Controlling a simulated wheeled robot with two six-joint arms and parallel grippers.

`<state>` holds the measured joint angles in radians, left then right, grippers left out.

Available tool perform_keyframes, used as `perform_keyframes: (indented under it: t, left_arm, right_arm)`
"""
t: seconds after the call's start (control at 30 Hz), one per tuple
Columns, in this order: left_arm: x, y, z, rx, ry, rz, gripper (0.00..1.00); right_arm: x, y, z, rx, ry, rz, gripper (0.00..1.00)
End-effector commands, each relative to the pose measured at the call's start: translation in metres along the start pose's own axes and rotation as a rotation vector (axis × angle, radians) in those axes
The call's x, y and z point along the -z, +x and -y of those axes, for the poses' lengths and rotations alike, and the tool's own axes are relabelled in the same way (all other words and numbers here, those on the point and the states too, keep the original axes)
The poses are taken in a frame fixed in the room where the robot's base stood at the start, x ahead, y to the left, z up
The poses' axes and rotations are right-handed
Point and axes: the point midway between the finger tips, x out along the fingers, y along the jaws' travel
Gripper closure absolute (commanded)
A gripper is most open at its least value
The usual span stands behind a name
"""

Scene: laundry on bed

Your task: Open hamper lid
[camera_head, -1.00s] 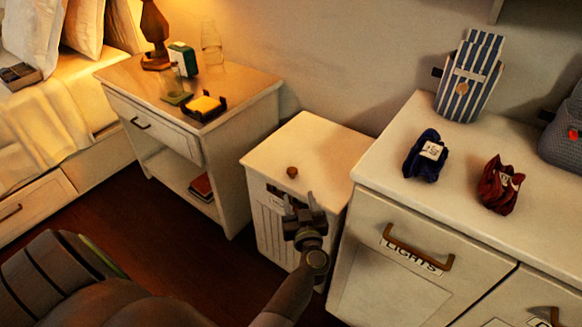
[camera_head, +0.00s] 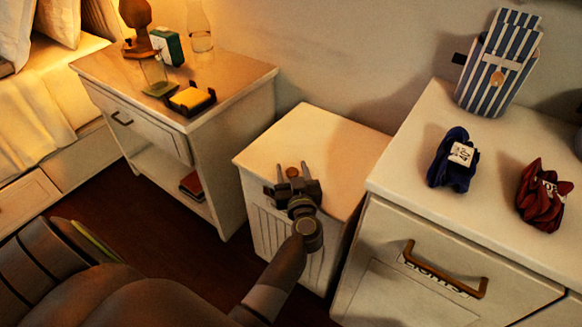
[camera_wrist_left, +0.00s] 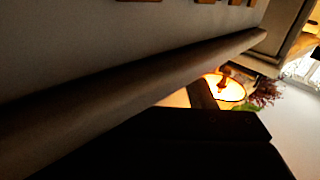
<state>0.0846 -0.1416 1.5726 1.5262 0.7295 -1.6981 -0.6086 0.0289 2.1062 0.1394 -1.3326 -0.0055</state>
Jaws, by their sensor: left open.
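The white hamper (camera_head: 260,215) stands between the nightstand and the dresser. Its flat lid (camera_head: 325,145) is down, with a small brown knob (camera_head: 292,172) near the front edge. My left gripper (camera_head: 293,169) is open at the hamper's front edge, its two fingers pointing at the lid. In the head view the knob shows between the fingertips; whether they touch it I cannot tell. The gripper and wrist hide part of the hamper's front. The left wrist view is dark and does not show the knob clearly. My right gripper is not in view.
A nightstand (camera_head: 235,88) with a lamp and small items stands left. The white dresser (camera_head: 400,175) stands close on the right, with a blue bundle (camera_head: 453,160), a red bundle (camera_head: 542,197) and a striped bag (camera_head: 497,65) on top. The wall is behind the hamper.

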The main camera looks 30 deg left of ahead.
Motion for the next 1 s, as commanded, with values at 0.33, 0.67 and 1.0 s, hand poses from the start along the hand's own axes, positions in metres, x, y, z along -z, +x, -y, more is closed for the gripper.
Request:
perform_keyframes:
  t: [0.33,0.67,1.0]
  left_arm:
    - [0.0005,0.0004,0.0001,0.0,0.0,-0.001,0.57]
    - [0.0004,0.0004,0.0,0.0,0.0,-0.001,1.0]
    - [0.0027,0.0006,-0.0004,-0.001,0.002,0.002,1.0]
  right_arm:
    - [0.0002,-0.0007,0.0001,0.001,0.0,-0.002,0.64]
    - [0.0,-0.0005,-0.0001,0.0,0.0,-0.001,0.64]
    - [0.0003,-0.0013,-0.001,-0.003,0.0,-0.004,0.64]
